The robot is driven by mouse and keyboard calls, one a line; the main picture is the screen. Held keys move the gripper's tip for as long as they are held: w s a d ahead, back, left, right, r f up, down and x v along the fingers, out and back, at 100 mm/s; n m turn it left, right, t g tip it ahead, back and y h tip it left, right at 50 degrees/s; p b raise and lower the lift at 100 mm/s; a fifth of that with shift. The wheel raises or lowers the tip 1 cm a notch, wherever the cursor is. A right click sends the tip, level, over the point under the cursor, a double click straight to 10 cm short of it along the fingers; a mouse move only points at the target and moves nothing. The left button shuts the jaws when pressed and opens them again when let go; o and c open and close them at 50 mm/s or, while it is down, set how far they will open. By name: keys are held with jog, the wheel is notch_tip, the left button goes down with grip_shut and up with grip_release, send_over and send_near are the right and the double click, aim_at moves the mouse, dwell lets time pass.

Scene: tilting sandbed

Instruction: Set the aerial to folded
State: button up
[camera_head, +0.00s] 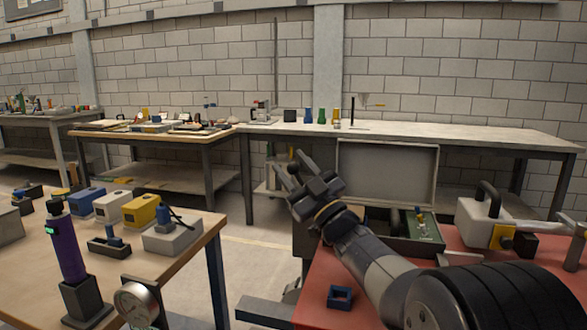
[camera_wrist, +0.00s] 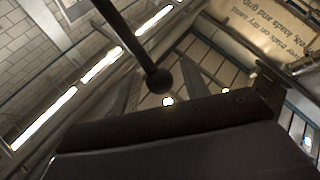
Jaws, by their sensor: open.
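In the wrist view a dark rod with a round ball end (camera_wrist: 158,78) runs down from the top; the ball shows between my gripper's fingers (camera_wrist: 160,92). Whether it touches either finger I cannot tell. It looks like the aerial, but I cannot see what it is mounted on. In the head view a thin upright rod (camera_head: 276,60) stands against the wall above the far bench; whether it is the same rod is unclear. My gripper (camera_head: 290,172) is open, raised beyond the red table, with its fingers toward the upper left.
The left table (camera_head: 195,265) carries a purple cylinder (camera_head: 70,245), a gauge (camera_head: 137,304) and several boxes. Floor shows between the tables.

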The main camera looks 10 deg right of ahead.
jog(key=shift+s+d+f, duration=0.25)
jog(key=shift+s+d, duration=0.05)
jog(key=shift+s, duration=0.1)
jog(key=s+d+p, duration=0.1)
jog(key=s+d, duration=0.6)
jog(key=s, duration=0.2)
jog(key=shift+s, duration=0.4)
